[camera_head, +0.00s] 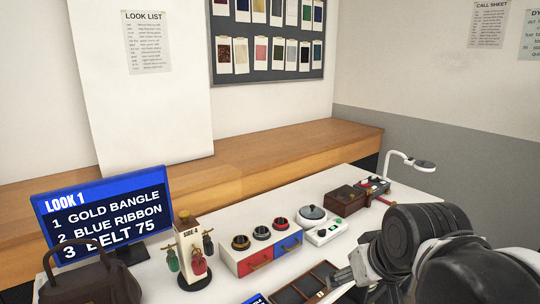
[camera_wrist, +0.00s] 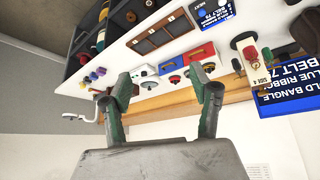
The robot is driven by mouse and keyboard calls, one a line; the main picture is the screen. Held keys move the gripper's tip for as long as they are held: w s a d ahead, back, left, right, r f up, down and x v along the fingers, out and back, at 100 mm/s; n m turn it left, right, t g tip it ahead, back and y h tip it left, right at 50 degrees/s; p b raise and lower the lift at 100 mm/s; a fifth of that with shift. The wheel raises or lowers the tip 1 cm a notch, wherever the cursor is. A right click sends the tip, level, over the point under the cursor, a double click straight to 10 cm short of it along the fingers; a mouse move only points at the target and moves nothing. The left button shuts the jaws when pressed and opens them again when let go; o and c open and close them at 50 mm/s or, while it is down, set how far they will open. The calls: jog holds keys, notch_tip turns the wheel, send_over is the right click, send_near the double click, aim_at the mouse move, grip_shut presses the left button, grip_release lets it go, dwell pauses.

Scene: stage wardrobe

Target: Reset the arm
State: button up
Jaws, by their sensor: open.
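My gripper (camera_head: 343,277) is at the lower right of the head view, beside the dark compartment tray over the white table (camera_head: 216,284). My dark arm links fill the lower right corner there. In the wrist view, my gripper (camera_wrist: 160,78) has its two green-grey fingers spread well apart. Nothing is held between them. The table appears turned over in that view, with its things beyond the fingertips.
A screen (camera_head: 105,220) and brown bag (camera_head: 92,280) stand at left. A rotating stand (camera_head: 188,250), red-and-blue drawer box (camera_head: 262,252), white scale-like device (camera_head: 324,231), brown box (camera_head: 346,199), compartment tray (camera_head: 303,285) and lamp (camera_head: 424,166) occupy the table.

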jog(key=s+d+f+m+h, duration=0.1)
jog(key=s+d+f+m, duration=0.1)
jog(key=s, duration=0.4)
jog(key=shift+d+f+t, duration=0.3)
jog(key=shift+d+f, duration=0.15)
jog(key=shift+d, duration=0.6)
dwell(1.0)
